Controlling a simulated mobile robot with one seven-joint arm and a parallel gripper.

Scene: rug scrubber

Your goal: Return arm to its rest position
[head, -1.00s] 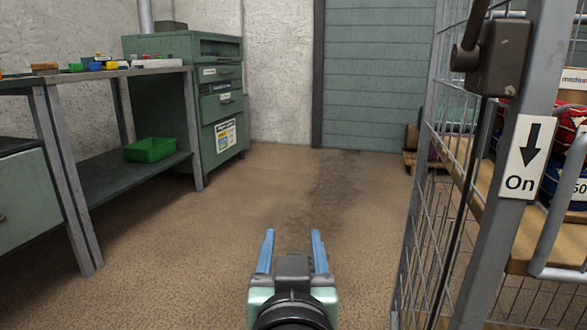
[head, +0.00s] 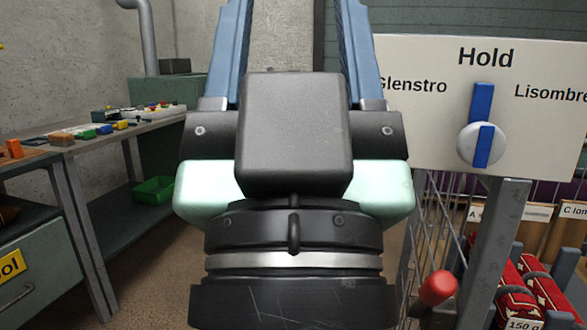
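My gripper (head: 291,28) fills the middle of the head view, very close to the camera and pointing upward. Its two blue fingers stand well apart with nothing between them. The fingertips run out of the top of the picture. The black and pale green gripper body and wrist hide much of the floor and back wall behind them.
At right is a white panel (head: 420,65) reading "Hold", with a blue-marked knob (head: 482,144). Below it are a red ball handle (head: 438,288), a wire cage and red packs (head: 545,292). At left, a workbench (head: 95,142) carries small coloured items; a green bin (head: 154,189) sits below.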

